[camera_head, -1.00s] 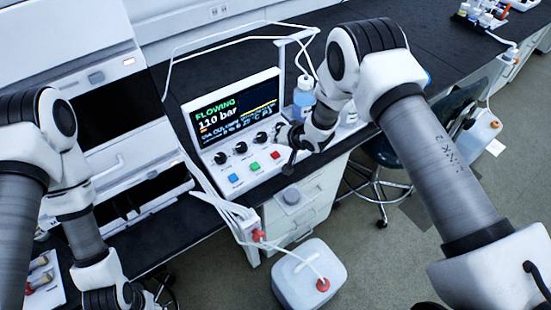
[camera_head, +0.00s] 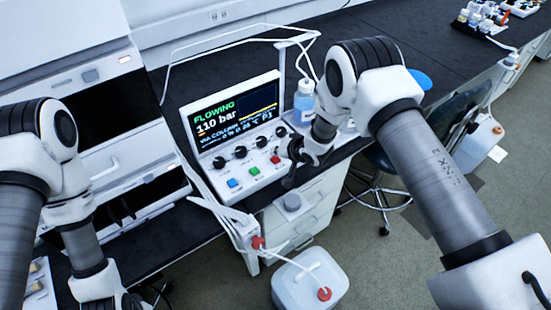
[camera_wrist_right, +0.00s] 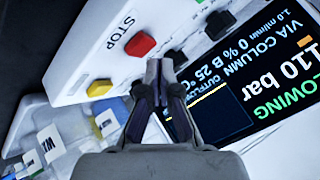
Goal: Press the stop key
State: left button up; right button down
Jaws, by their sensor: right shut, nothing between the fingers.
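In the head view the right gripper (camera_head: 289,180) is just right of the key. The screen (camera_head: 236,110) reads FLOWING, 110 bar. My left gripper (camera_head: 132,300) is at the bottom edge, mostly hidden.
The green key (camera_head: 254,170) and blue key (camera_head: 233,183) are left of the red one, with black knobs (camera_head: 240,152) above. A white waste can (camera_head: 310,283) is below, fed by tubes.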

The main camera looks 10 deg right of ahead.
aim_at(277, 160)
dwell(0.7)
jog(key=shift+f+b, duration=0.3)
jog(key=shift+f, duration=0.15)
jog(key=shift+f+b, duration=0.35)
jog(key=shift+f, duration=0.15)
dwell(0.4)
dwell(0.4)
jog(key=shift+r+p, duration=0.7)
jog(key=shift+r, duration=0.25)
notch_tip(277, 160, up, 5)
jog(key=p, duration=0.4)
jog(key=shift+r, duration=0.1)
